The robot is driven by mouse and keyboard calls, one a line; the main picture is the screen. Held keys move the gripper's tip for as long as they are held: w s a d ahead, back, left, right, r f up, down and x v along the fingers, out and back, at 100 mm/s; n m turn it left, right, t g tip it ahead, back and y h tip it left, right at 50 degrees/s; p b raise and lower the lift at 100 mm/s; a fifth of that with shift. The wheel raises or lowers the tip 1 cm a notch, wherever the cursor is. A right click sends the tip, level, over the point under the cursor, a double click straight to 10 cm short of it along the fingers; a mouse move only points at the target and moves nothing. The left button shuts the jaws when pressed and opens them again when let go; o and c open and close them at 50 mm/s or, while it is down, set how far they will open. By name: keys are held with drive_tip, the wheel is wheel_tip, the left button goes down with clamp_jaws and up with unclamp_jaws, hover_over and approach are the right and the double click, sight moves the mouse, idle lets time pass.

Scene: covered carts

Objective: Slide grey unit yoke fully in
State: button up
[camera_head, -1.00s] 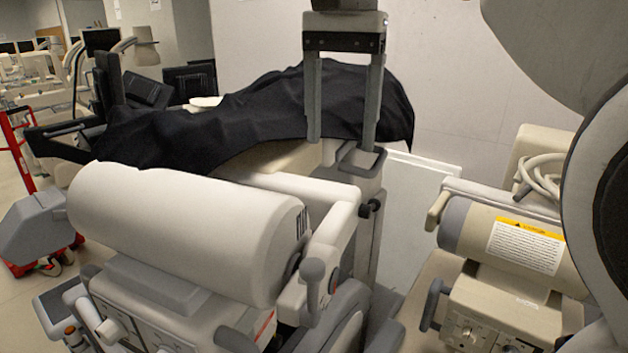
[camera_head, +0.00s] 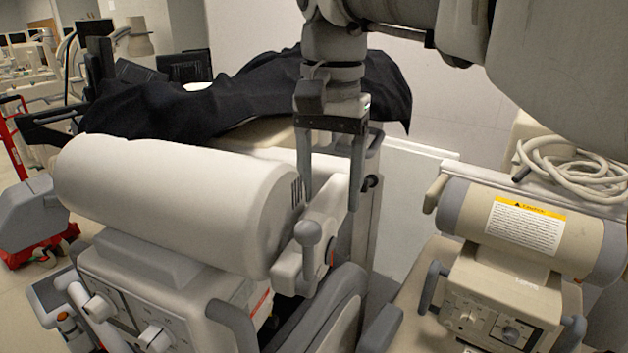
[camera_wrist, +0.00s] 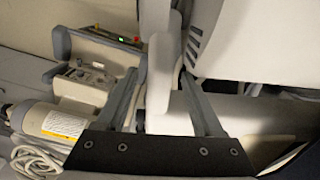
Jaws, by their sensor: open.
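The grey and white unit (camera_head: 165,205) fills the left of the head view, with a big pale drum on a grey mount. At the drum's right end is a pale yoke-like arm (camera_head: 318,225) with a grey ball knob (camera_head: 307,234); I cannot tell for sure that it is the yoke named. My gripper (camera_head: 329,203) is open and points down at the arm's upper end. In the wrist view, the pale arm (camera_wrist: 167,95) shows between the two fingers of my gripper (camera_wrist: 160,75). I cannot tell whether either finger touches it.
A beige unit (camera_head: 583,240) with a caution label and coiled cable (camera_head: 570,170) stands at the right. A black cover (camera_head: 240,105) drapes a cart behind. A grey post stands just behind my gripper. A red cart (camera_head: 35,245) is at far left.

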drive_tip(key=shift+f, duration=1.9)
clamp_jaws()
